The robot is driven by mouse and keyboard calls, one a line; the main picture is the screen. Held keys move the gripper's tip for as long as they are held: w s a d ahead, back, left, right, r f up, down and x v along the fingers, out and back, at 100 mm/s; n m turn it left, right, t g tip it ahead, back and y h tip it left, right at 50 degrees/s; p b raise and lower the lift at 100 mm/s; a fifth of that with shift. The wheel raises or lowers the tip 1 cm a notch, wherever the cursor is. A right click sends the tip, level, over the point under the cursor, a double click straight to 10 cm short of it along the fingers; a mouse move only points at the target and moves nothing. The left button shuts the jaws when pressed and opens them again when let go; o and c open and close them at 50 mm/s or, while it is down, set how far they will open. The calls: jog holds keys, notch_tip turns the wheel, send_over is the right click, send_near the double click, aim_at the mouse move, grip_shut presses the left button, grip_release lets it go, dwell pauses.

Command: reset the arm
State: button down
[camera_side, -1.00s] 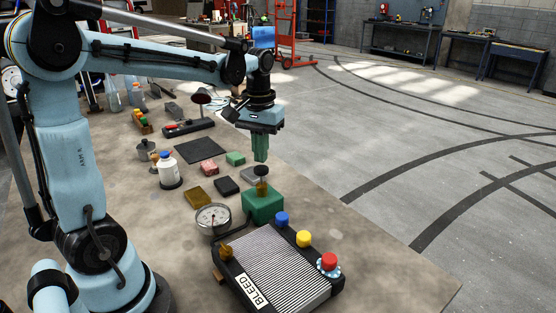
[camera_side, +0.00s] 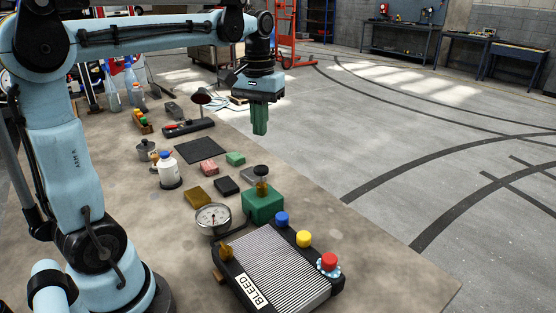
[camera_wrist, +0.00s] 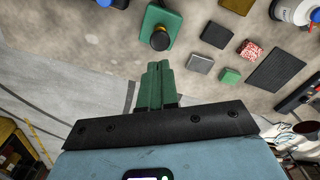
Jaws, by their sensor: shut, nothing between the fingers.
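My gripper (camera_side: 260,132) hangs in the air above the bench's far right edge, its green fingers pointing down and shut with nothing between them. In the wrist view its fingers (camera_wrist: 158,68) are together. Below it, and apart from it, stands a green block (camera_side: 263,206) with a small amber and dark upright fitting (camera_side: 262,183) on top. In the wrist view the green block (camera_wrist: 158,22) lies just beyond the fingertips in the picture.
A black ribbed box (camera_side: 275,262) labelled BLEED, with blue, yellow and red knobs, stands at the front. Small coloured blocks and a dark mat (camera_side: 200,148) lie behind.

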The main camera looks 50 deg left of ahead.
jog(key=shift+r, duration=0.1)
jog(key=s+d+f+m+t, duration=0.6)
jog(key=d+f+t, duration=0.1)
jog(key=d, duration=0.3)
jog(key=shift+s+d+f, duration=0.25)
jog(key=shift+s+f, duration=0.05)
jog(key=shift+f, duration=0.5)
